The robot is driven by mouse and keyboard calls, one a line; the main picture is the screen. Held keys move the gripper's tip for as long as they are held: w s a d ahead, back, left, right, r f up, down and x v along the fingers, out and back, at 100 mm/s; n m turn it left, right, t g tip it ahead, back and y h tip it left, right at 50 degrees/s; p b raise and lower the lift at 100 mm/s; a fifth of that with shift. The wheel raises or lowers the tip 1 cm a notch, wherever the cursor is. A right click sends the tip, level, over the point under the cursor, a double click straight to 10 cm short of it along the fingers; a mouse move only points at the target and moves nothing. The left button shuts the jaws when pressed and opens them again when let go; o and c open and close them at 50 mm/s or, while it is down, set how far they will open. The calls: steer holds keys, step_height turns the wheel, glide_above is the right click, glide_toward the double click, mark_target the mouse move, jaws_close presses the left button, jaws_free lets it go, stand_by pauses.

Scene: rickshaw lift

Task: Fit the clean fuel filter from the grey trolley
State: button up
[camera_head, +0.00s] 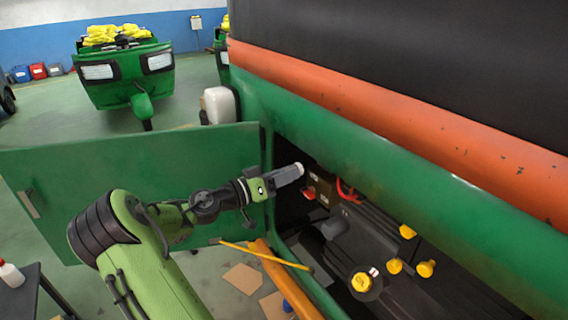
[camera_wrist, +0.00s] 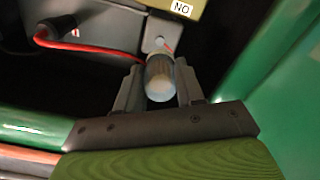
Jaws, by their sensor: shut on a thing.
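My gripper (camera_head: 284,176) is at the opening of the green vehicle's engine bay, reaching over from the left. In the wrist view, my gripper's two dark fingers (camera_wrist: 160,84) are shut on the fuel filter (camera_wrist: 158,76), a small pale, cloudy cylinder with a rounded end towards the camera. A pale tip of the filter (camera_head: 300,167) shows in the head view. Beyond it in the wrist view is a grey bracket (camera_wrist: 160,35) with a hole; I cannot tell whether the filter touches it. A dark grey trolley (camera_head: 30,288) is partly visible at the lower left.
The open green door (camera_head: 130,170) stands behind my arm. The bay holds yellow caps (camera_head: 361,282), a brown box (camera_head: 322,185) and a red cable (camera_head: 348,192); the cable (camera_wrist: 90,47) runs near the bracket. A yellow rod (camera_head: 265,256) crosses below. A white-and-red bottle (camera_head: 10,275) is on the trolley.

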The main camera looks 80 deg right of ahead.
mark_target(302, 169)
steer(key=n+p, duration=0.1)
steer(key=p, duration=0.1)
steer(key=n+p, duration=0.1)
steer(key=p, duration=0.1)
steer(key=shift+r+n, duration=0.3)
steer(key=shift+r, duration=0.05)
steer(key=n+p, duration=0.4)
steer(key=x, duration=0.1)
steer(key=b+x, duration=0.1)
steer(key=x, duration=0.1)
steer(key=b+x, duration=0.1)
steer(key=x, duration=0.1)
steer(key=shift+s+d+f, duration=0.1)
steer(key=shift+f, duration=0.3)
steer(key=shift+x, duration=0.95)
steer(key=shift+a+b, duration=0.2)
steer(key=shift+b, duration=0.15)
steer(key=shift+s+d+b, duration=0.3)
steer(key=shift+d+b, duration=0.15)
stand_by(1.0)
